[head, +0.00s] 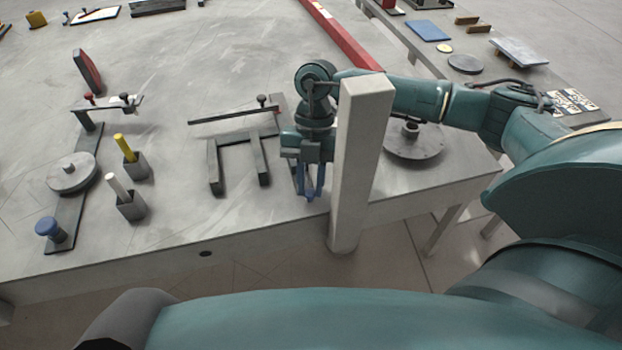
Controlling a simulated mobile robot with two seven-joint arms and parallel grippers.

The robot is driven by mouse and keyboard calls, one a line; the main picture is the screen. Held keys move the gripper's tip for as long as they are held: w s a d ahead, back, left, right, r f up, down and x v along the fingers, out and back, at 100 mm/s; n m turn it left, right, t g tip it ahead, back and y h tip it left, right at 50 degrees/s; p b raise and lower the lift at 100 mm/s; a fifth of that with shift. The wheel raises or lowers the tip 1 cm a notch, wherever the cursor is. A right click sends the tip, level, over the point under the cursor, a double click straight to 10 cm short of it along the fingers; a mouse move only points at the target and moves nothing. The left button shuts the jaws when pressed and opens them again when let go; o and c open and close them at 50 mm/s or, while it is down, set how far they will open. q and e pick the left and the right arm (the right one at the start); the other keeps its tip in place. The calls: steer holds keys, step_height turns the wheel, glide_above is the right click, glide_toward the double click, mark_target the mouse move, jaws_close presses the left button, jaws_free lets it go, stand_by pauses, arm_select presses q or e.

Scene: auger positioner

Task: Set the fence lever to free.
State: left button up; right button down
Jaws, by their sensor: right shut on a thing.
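My right gripper (309,196) points down near the front edge of the table, just left of a pale upright post. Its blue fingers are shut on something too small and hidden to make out. I cannot pick out the fence lever for sure, nor read its setting. A dark U-shaped frame (240,142) stands on the table just left of the gripper. A thin dark bar (230,117) with a black knob (262,99) lies behind and above it. My left gripper is not in view.
The tall pale post (360,160) stands close on the right of my gripper and hides part of my arm. A round grey disc (414,142) lies to its right. Cups with a yellow peg (124,146) and a white peg (117,187) stand at left. Bare table (190,70) lies behind.

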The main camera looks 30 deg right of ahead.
steer(key=c, duration=1.3)
jaws_free()
steer(key=shift+o, duration=0.2)
steer(key=v, duration=1.3)
steer(key=shift+r, duration=0.1)
